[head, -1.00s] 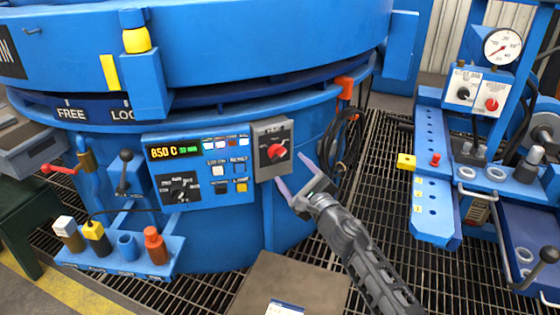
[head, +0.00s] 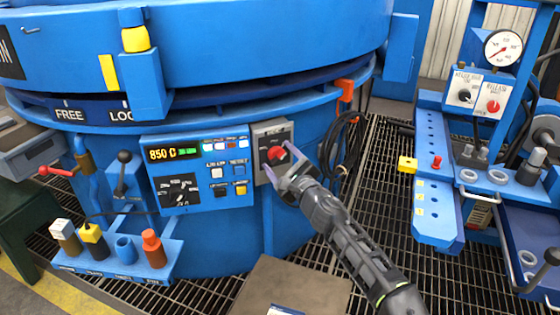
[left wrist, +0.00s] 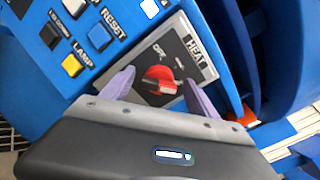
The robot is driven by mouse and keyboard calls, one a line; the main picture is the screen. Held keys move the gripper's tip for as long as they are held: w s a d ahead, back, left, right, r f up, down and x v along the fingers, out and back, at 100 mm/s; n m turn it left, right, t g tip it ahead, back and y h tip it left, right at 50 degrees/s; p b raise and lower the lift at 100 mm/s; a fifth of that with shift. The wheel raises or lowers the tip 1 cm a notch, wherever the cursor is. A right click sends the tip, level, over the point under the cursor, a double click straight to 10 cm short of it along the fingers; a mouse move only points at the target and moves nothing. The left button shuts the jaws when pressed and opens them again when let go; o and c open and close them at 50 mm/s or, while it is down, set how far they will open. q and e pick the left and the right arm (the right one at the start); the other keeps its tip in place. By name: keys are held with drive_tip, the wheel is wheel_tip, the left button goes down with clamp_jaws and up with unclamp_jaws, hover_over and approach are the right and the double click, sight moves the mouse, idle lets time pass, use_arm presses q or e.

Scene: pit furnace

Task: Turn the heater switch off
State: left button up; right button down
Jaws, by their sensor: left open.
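The heater switch is a red rotary knob (head: 276,153) on a grey plate (head: 262,132) at the right end of the blue furnace control panel. In the left wrist view the red knob (left wrist: 158,80) sits on a dark face lettered HEAT, with OFF beside it. I cannot surely tell which mark it points to. My left gripper (head: 281,162) is open at the knob, with purple fingers. In the left wrist view its fingertips (left wrist: 159,90) stand on either side of the knob, with gaps to it. The knob's lower edge is near the gripper body. My right gripper is not in view.
The panel's display (head: 172,153) reads 850 C, beside several buttons and a dial (head: 179,190). A black cable coil (head: 345,140) hangs right of the switch. A rack (head: 115,262) with coloured handles stands lower left. A blue stand with a gauge (head: 502,47) is at right.

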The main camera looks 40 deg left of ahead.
use_arm(q)
drive_tip(key=shift+c, duration=0.4)
drive_tip(key=c, duration=1.3)
